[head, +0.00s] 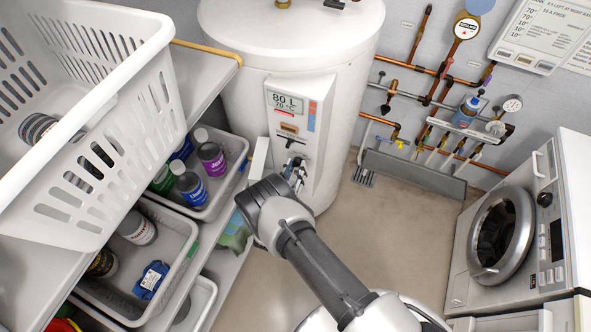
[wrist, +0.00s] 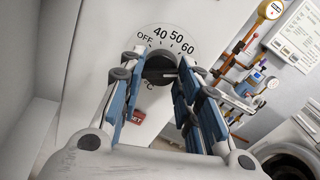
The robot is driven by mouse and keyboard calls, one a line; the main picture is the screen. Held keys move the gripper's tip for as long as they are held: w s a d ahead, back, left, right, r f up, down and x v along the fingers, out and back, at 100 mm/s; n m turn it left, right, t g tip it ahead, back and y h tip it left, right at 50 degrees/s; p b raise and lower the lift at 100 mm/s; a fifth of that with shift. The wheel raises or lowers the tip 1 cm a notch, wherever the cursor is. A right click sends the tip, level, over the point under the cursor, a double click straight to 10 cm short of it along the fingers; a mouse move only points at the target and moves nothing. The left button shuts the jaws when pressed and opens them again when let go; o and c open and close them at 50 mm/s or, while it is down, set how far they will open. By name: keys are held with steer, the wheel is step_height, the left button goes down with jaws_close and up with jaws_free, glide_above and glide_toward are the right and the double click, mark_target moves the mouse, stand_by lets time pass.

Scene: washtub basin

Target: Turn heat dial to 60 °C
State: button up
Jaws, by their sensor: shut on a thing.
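The white water heater (head: 290,45) stands at the back with a control panel (head: 302,95) on its front; its display reads 80 L and what looks like 79 °C. In the wrist view the heat dial (wrist: 160,62) is a dark knob with a scale marked OFF, 40, 50, 60. My gripper (wrist: 157,70) is shut on the dial, with a finger on each side. The fingers hide much of the dial, and I cannot tell which mark it points to. In the head view my gripper (head: 293,170) is at the lower panel, mostly behind my wrist.
A white shelf (head: 205,85) with a laundry basket (head: 100,110) and bins of bottles is close on the left. Pipes and gauges (head: 440,80) line the back wall. A washing machine (head: 545,205) stands right. Floor between is clear.

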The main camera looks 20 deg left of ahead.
steer(key=shift+f+n, duration=0.1)
steer(key=shift+n, duration=0.2)
steer(key=shift+c, duration=0.3)
steer(key=shift+n+b, duration=2.05)
steer(key=shift+n, duration=0.55)
steer(key=o, duration=1.1)
steer(key=shift+c, duration=0.2)
steer(key=shift+s, duration=0.1)
steer(key=s, duration=1.2)
steer(key=shift+r, duration=0.4)
